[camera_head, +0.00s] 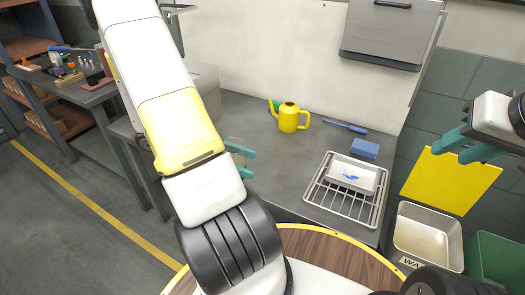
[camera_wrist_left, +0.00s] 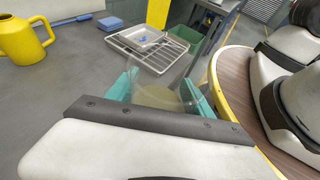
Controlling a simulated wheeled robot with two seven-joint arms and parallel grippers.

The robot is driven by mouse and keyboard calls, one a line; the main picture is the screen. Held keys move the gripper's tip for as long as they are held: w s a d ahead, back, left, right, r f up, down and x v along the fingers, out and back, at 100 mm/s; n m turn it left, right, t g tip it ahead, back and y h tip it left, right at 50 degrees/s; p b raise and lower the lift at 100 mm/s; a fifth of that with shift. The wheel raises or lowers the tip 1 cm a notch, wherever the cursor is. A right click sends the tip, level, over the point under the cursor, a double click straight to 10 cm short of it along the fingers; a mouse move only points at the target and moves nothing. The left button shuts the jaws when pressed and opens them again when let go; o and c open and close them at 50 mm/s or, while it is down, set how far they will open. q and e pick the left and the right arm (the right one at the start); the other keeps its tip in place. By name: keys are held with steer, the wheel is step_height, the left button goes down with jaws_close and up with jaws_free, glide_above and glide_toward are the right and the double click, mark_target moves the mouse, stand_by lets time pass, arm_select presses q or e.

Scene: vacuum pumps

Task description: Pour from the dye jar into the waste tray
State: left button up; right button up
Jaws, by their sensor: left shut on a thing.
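The clear dye jar (camera_wrist_left: 157,98) sits between the teal fingers of my left gripper (camera_wrist_left: 158,92) in the left wrist view, with a pale yellowish tint inside. My left gripper (camera_head: 241,160) is shut on it above the grey bench in the head view, where my own arm hides most of the jar. The metal waste tray (camera_head: 428,236) is at the lower right, well apart from the jar, with a partly hidden label. It looks empty. My right gripper (camera_head: 449,152) is at the right edge, its teal fingers apart and empty.
A wire rack (camera_head: 325,203) holding a white tray (camera_head: 352,176) lies between the jar and the waste tray. A yellow watering can (camera_head: 289,118), a blue sponge (camera_head: 364,149) and a blue-handled tool (camera_head: 345,127) are behind. A green bin (camera_head: 497,262) stands right of the waste tray.

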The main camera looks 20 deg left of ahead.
arm_select(q)
steer(key=shift+r, duration=0.2)
steer(key=w+f, duration=0.4)
steer(key=w, duration=1.2)
steer(key=shift+a, duration=0.2)
steer(key=shift+f, duration=2.55)
steer(key=shift+f, duration=0.1)
steer(key=shift+f, duration=0.65)
steer(key=shift+f, duration=0.15)
